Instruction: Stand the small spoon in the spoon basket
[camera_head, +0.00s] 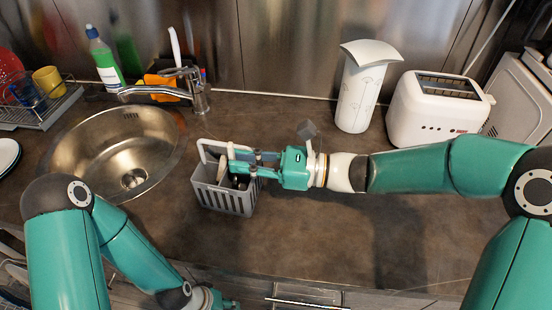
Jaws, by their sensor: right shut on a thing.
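The grey slatted spoon basket (222,201) stands upright on the counter to the right of the sink. My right gripper (242,169) reaches in from the right, over the basket's top opening. It is shut on a thin, pale utensil, which looks like the small spoon (222,168). The spoon is at the basket's mouth, and its lower part is hidden by the basket and my fingers. I cannot tell whether it touches the basket's floor. My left gripper (222,303) is low at the bottom edge, far from the basket, and mostly cut off by the frame.
A round steel sink (120,155) with a faucet (185,90) lies left of the basket. A dish rack (40,110) and a green-white bottle (104,62) are farther left. A white canister (360,88) and a toaster (435,108) stand at the back right. The front counter is clear.

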